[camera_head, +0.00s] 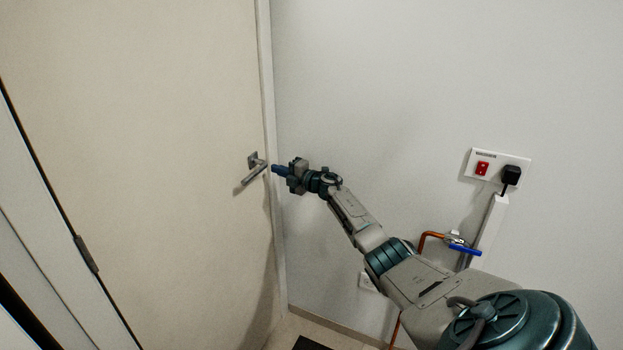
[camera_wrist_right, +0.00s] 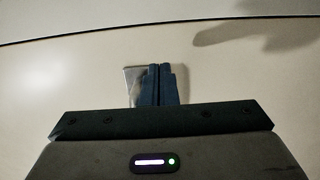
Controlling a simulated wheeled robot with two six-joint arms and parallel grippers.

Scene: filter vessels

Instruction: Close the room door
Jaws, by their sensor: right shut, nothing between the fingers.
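The beige room door (camera_head: 140,150) fills the left of the head view, upright, with a hinge at its lower left. I cannot tell whether it sits fully in its frame. Its metal lever handle (camera_head: 255,168) is near the door's right edge. My right gripper (camera_head: 277,170) is shut and empty, its tips just right of the handle; contact is not clear. In the right wrist view the two dark fingers (camera_wrist_right: 158,84) are together and partly cover the metal handle (camera_wrist_right: 134,80), with the pale door surface (camera_wrist_right: 60,80) beyond. My left gripper is out of view.
A light door frame (camera_head: 267,80) runs beside the door. The white wall (camera_head: 420,80) on the right carries a socket panel (camera_head: 498,165) with a black plug, and a pipe with a blue-handled valve (camera_head: 465,249) below. A dark mat (camera_head: 313,343) lies on the floor.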

